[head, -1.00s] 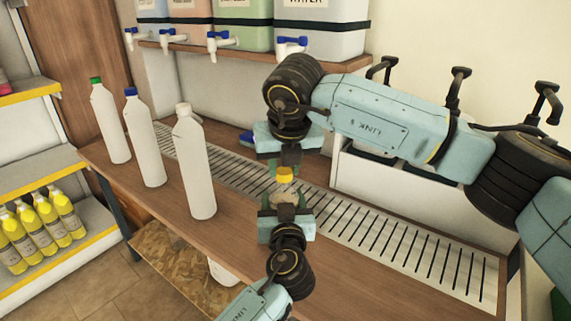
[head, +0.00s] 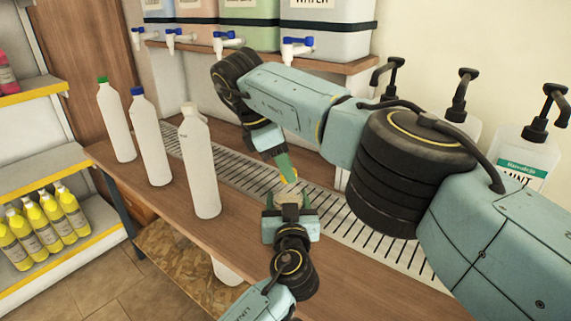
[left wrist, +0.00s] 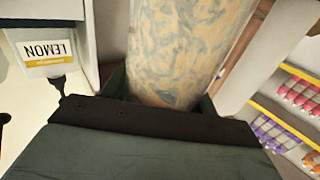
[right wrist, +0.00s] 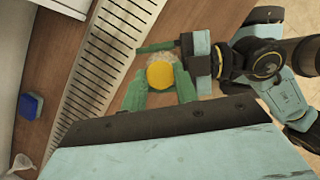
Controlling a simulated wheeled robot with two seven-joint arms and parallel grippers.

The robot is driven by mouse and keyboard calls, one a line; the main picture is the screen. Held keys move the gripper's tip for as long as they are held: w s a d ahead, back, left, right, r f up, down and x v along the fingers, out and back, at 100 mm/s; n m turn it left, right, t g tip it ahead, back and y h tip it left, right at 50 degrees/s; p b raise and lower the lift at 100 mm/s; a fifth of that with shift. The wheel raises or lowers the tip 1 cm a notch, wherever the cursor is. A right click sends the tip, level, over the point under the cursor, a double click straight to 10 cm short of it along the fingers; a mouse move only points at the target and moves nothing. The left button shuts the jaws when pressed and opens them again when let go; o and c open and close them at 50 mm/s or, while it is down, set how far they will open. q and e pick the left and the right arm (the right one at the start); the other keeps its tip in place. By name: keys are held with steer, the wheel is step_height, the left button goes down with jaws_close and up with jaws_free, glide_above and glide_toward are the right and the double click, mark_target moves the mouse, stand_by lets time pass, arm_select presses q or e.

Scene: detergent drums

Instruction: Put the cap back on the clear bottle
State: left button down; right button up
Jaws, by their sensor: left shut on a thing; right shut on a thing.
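The clear bottle (left wrist: 190,50) fills the middle of the left wrist view, close up and see-through. My left gripper (head: 290,205) is shut on it over the bench; the head view hardly shows the bottle itself. The yellow cap (right wrist: 160,75) sits at the bottle's top, seen from above in the right wrist view. My right gripper (right wrist: 160,84) is shut on the cap, one green finger on each side. In the head view my right gripper (head: 288,176) comes down tilted just above the left one, and the cap is mostly hidden. I cannot tell how tightly the cap is seated.
Three white bottles, with green (head: 102,80), blue (head: 137,91) and white (head: 187,106) caps, stand on the wooden bench left of my grippers. A slotted drain grate (head: 225,170) runs along it. Drums with taps (head: 297,45) sit on a shelf behind. Pump bottles (head: 525,150) stand right.

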stand_by(0.3)
steer(key=o, duration=0.9)
steer(key=shift+r, duration=2.25)
